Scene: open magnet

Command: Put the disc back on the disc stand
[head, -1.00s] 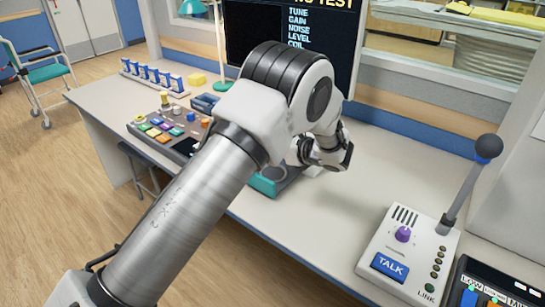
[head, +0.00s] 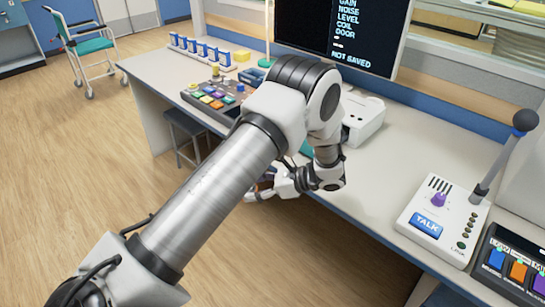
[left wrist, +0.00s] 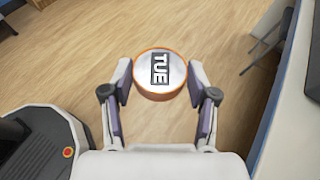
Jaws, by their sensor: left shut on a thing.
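In the head view my left gripper (head: 262,188) is at the desk's front edge, low and partly hidden by my arm; the disc is hardly visible there. A white rack with several upright blue pieces (head: 200,48) stands at the back left of the desk; I cannot tell whether it is the disc stand. My right gripper is not in view.
A button console (head: 213,98), a white device (head: 362,118) and a TALK intercom (head: 440,215) with a lever stand on the desk (head: 400,150). A stool (head: 188,135) is under the desk. A teal chair (head: 88,48) stands at the far left. The floor in front is clear.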

